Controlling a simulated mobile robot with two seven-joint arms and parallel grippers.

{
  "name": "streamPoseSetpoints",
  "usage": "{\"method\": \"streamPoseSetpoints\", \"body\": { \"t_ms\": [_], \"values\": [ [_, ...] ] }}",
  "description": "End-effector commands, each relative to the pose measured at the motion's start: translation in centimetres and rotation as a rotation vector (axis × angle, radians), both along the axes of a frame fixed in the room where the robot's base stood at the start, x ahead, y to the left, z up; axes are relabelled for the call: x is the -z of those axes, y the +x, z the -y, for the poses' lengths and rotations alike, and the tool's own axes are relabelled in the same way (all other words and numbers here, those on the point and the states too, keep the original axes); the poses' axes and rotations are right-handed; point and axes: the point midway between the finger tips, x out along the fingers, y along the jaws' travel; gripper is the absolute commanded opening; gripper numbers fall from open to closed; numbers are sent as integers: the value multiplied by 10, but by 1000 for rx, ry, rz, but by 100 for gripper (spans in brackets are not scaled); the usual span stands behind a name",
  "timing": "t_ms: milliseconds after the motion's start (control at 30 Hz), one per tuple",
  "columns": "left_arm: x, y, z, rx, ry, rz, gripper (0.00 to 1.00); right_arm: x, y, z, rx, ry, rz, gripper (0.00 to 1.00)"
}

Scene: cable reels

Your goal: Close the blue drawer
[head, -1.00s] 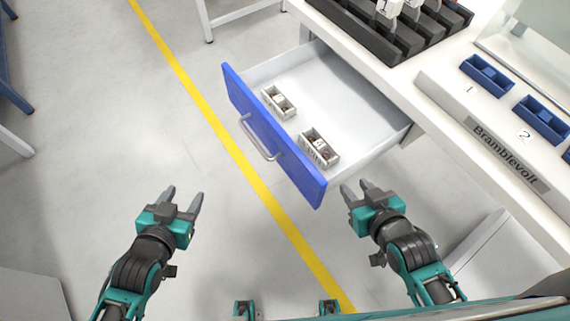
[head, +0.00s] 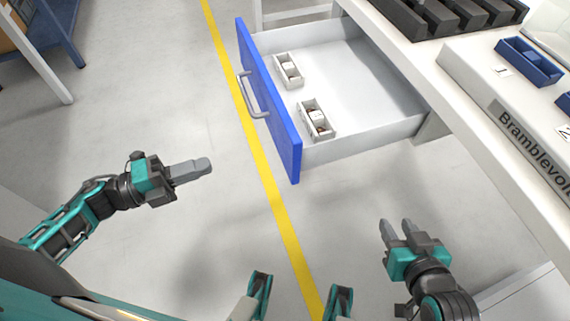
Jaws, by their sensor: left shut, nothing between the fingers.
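The blue drawer front (head: 268,105) belongs to a white drawer that is pulled well out from under the white bench. A grey bar handle (head: 250,97) sits on its outer face. Two small white boxes with items in them, one farther back (head: 289,70) and one nearer (head: 318,121), stand inside the drawer. My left gripper (head: 208,165) is shut and empty, left of and below the drawer front, pointing right and apart from it. My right gripper (head: 396,226) has its two fingers apart, with nothing between them, below the drawer's near side wall.
The white bench (head: 462,112) runs along the right with a "Bramblevolt" label, blue trays (head: 528,62) and a dark rack (head: 440,14). A yellow floor line (head: 275,205) passes under the drawer front. Floor left of the drawer is clear.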

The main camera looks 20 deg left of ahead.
Motion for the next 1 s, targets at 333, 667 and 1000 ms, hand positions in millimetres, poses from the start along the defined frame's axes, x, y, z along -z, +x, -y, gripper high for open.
{"method": "streamPoseSetpoints", "body": {
  "t_ms": [333, 667, 1000],
  "values": [
    [2, 14, 24, 36, 19, 23, 0, 0, 2, -3, 4, 11, 6, 38],
    [1, 54, 82, 33, 18, 23, 0, 3, 1, -3, 7, 14, 5, 38],
    [3, 74, 114, 31, 19, 17, 0, 6, 0, -2, 8, 12, 1, 38]
  ]
}}
